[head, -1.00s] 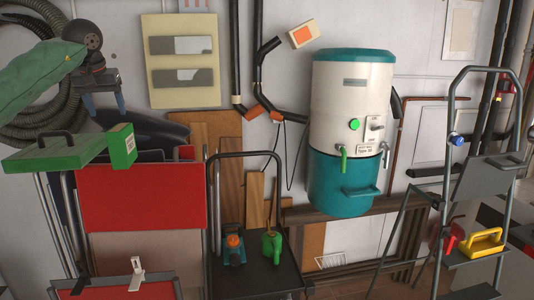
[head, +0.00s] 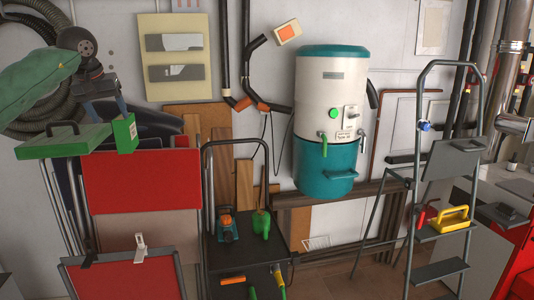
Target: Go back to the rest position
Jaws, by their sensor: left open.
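My left gripper (head: 103,108) is at the upper left in the head view, at the end of my green-sleeved arm. Its blue fingers point down and stand apart, with nothing seen between them. It hangs above or in front of a green box-like thing with a handle (head: 62,141); I cannot tell if they touch. My right gripper is not in view. The white and teal boiler (head: 328,95) hangs on the wall right of the middle, well away from the gripper.
A red panel (head: 140,180) stands below the gripper. A black cart (head: 245,252) holds an orange and blue tool (head: 227,225) and a green can (head: 261,222). A stepladder (head: 440,270) with a yellow-handled thing (head: 452,220) stands at the right.

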